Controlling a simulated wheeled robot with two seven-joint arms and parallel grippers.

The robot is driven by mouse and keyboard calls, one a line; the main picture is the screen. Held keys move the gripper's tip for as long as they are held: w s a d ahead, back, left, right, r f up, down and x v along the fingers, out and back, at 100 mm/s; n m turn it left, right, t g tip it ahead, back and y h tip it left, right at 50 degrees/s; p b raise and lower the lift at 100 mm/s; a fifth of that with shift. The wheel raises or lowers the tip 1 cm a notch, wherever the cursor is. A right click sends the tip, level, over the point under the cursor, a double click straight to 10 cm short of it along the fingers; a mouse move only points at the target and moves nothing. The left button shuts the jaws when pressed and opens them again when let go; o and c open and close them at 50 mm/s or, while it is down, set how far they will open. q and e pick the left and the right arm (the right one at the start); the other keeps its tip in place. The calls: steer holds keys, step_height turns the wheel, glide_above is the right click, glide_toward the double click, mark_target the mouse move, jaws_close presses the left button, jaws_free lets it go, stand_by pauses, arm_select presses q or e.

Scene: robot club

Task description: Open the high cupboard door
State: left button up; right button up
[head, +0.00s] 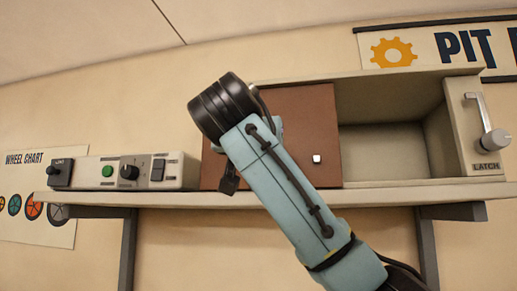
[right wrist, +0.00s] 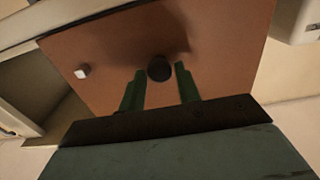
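The high cupboard (head: 395,183) stands on a wall shelf. Its brown door (head: 318,115) covers the left part, and the right part is an open, empty compartment. The door has a small white square piece (head: 317,159), which also shows in the right wrist view (right wrist: 82,71). A dark round knob (right wrist: 159,68) is on the door; my right arm hides it in the head view. My right gripper (right wrist: 160,68) is open, its green fingers on either side of the knob with small gaps visible. I cannot tell how deep they reach past it. My left gripper is not in view.
A lever marked LATCH (head: 487,125) is on the cupboard's right end panel. A control box (head: 135,171) with knobs and a green button sits on the shelf (head: 385,194) left of the cupboard. Shelf brackets (head: 128,250) hang below.

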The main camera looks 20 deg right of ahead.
steer(key=shift+o, duration=1.2)
steer(key=shift+s, duration=0.1)
steer(key=b+v, duration=0.6)
steer(key=v, duration=0.7)
steer(key=shift+b, duration=0.3)
steer(key=shift+a, duration=0.1)
